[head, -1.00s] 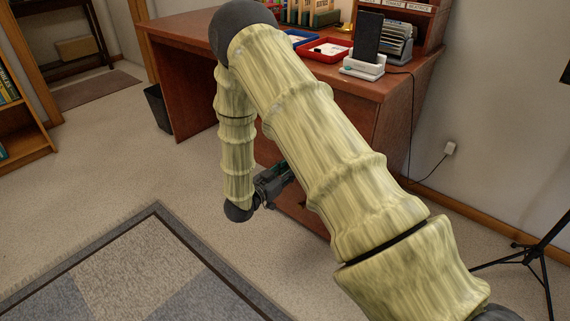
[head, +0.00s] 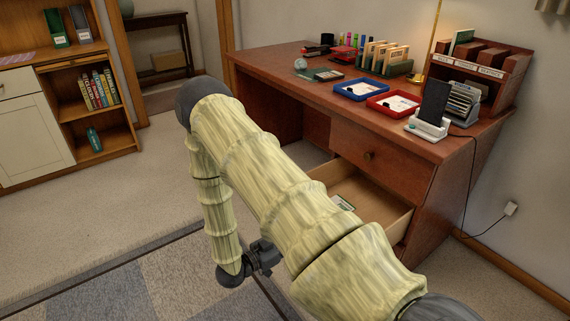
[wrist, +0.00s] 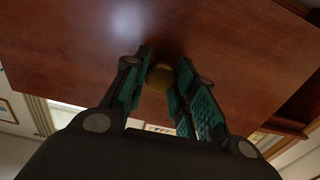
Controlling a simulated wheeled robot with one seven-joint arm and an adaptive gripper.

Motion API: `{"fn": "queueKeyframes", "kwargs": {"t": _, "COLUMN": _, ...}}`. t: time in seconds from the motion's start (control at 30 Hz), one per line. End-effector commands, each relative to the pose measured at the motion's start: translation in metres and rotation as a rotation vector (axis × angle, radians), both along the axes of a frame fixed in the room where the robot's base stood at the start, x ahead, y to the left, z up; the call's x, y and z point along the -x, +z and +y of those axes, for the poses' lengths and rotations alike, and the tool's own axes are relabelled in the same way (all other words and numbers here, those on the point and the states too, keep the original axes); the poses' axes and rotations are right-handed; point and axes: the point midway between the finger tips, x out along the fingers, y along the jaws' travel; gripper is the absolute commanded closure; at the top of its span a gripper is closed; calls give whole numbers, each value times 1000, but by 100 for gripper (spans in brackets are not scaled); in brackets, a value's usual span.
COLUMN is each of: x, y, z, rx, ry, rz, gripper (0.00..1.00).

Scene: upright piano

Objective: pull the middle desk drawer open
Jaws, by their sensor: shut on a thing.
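The reddish-brown desk (head: 290,75) has its middle drawer (head: 375,205) standing well open below a closed upper drawer (head: 375,165). Its pale wooden inside shows in the head view, with a small item (head: 343,202) lying in it. My arm hides most of its front there. My gripper (head: 270,254) is at the drawer's front, partly hidden behind my arm. In the wrist view, its teal-padded fingers (wrist: 164,85) are shut on a round brass knob (wrist: 159,76). The drawer's dark front (wrist: 75,60) fills the upper part of that view.
The desk top bears a blue tray (head: 361,90), a red tray (head: 393,103) and a white phone stand (head: 428,127). A shelf unit (head: 95,120) stands at the left. A cable runs to the wall outlet (head: 511,208). The carpet left of my arm is clear.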

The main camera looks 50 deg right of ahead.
Motion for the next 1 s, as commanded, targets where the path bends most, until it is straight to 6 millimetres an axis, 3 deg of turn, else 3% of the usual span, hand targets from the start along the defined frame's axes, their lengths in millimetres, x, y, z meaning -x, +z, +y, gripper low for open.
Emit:
{"fn": "queueKeyframes", "kwargs": {"t": 0.57, "x": 5, "y": 1, "z": 1, "rx": 2, "ry": -17, "rz": -4, "gripper": 100}}
{"fn": "queueKeyframes", "kwargs": {"t": 0.6, "x": 5, "y": 1, "z": 1, "rx": 2, "ry": -17, "rz": -4, "gripper": 66}}
{"fn": "queueKeyframes", "kwargs": {"t": 0.7, "x": 6, "y": 1, "z": 1, "rx": 2, "ry": -17, "rz": -3, "gripper": 51}}
{"fn": "queueKeyframes", "kwargs": {"t": 1.0, "x": 7, "y": 0, "z": 2, "rx": 1, "ry": -19, "rz": 0, "gripper": 51}}
